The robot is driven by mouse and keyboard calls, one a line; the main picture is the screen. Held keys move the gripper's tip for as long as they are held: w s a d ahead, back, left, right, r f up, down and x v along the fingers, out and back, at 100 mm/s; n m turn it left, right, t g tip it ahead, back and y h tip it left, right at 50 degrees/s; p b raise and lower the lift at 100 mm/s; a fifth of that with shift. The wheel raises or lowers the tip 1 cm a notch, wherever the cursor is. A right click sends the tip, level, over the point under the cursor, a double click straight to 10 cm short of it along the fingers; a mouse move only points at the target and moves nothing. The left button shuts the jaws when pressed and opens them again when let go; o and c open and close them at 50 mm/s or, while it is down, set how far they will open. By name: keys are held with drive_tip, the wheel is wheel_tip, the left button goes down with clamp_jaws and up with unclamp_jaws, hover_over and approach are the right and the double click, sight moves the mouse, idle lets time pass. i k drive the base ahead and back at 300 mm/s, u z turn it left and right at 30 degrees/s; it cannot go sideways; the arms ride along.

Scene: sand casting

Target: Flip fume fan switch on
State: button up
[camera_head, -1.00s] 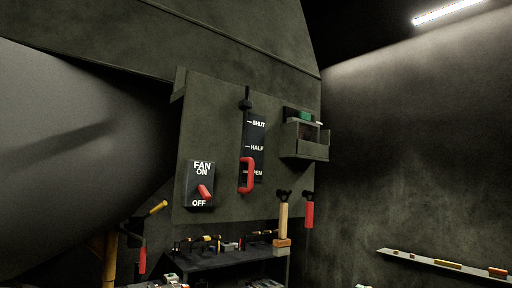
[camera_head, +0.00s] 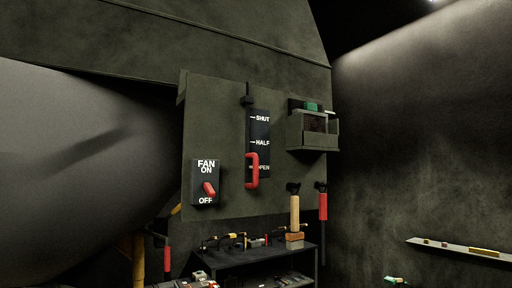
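The fan switch (camera_head: 205,183) is a dark box on the wall panel (camera_head: 225,130), left of centre. It is lettered FAN, ON at the top and OFF at the bottom. Its red lever (camera_head: 209,189) tilts down toward OFF. The large grey shape filling the left side cannot be clearly told apart as mine or the place's. My gripper's fingers are not in view, and nothing is seen touching the switch.
Right of the switch is a SHUT/HALF/OPEN plate with a red handle (camera_head: 252,171) near OPEN. A small box holder (camera_head: 314,140) sits further right. A tool bench (camera_head: 250,256) stands under the panel, and a shelf (camera_head: 455,249) is on the right wall.

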sight(207, 187)
drive_tip(key=z, duration=0.05)
drive_tip(key=i, duration=1)
drive_tip(key=u, duration=0.05)
